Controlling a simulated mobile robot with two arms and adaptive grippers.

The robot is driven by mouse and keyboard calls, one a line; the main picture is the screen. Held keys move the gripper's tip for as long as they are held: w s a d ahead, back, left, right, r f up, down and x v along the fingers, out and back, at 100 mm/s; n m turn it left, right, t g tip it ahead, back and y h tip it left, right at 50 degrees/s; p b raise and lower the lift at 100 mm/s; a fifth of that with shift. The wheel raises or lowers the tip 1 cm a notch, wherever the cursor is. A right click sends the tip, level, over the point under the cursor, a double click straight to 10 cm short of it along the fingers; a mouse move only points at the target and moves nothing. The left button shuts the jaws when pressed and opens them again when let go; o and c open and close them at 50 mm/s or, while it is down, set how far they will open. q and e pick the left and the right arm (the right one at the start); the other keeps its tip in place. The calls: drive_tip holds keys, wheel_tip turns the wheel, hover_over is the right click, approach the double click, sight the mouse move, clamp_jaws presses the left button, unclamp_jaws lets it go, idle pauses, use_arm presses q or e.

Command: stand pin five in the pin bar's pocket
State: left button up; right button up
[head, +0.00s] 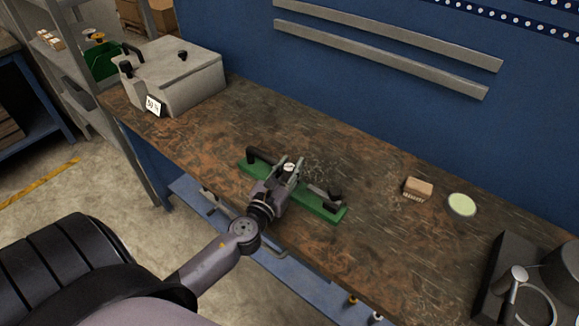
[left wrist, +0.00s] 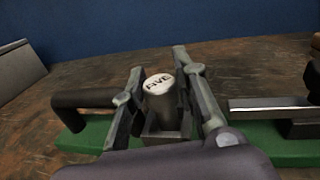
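Pin five (left wrist: 161,100) is a dark cylinder with a white top lettered "FIVE". In the left wrist view it stands about upright, its lower end at a square grey pocket block (left wrist: 168,138) on the green pin bar (left wrist: 82,141). How deep it sits is hard to see. My left gripper (head: 291,166) is over the middle of the bar, with a finger on either side of the pin; thin gaps seem to show between fingers and pin. In the head view the pin's white top (head: 289,167) shows between the fingers. My right gripper is not in view.
The bar has a black handle (head: 263,155) at its left end and a dark clamp-like part (head: 327,196) at its right. A grey box (head: 175,78) stands far left. A brush-like block (head: 418,188) and a pale round dish (head: 462,205) lie right. The bench between is clear.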

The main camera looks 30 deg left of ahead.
use_arm(q)
drive_tip(key=shift+o, duration=0.2)
drive_tip(key=shift+r, duration=0.3)
drive_tip(key=s+b, duration=0.1)
drive_tip(key=s, duration=0.2)
drive_tip(key=s+d+b, duration=0.1)
drive_tip(key=s, duration=0.3)
drive_tip(key=s+b, duration=0.1)
drive_tip(key=s, duration=0.2)
drive_tip(key=shift+s+d+f, duration=0.15)
drive_tip(key=shift+d+f, duration=0.05)
drive_tip(key=shift+f, duration=0.1)
drive_tip(key=shift+s+d+r+b, duration=0.1)
drive_tip(key=shift+s+b, duration=0.1)
drive_tip(key=shift+s, duration=0.2)
drive_tip(key=shift+s+d+r+b, duration=0.1)
drive_tip(key=shift+s+b, duration=0.1)
drive_tip(key=shift+s, duration=0.2)
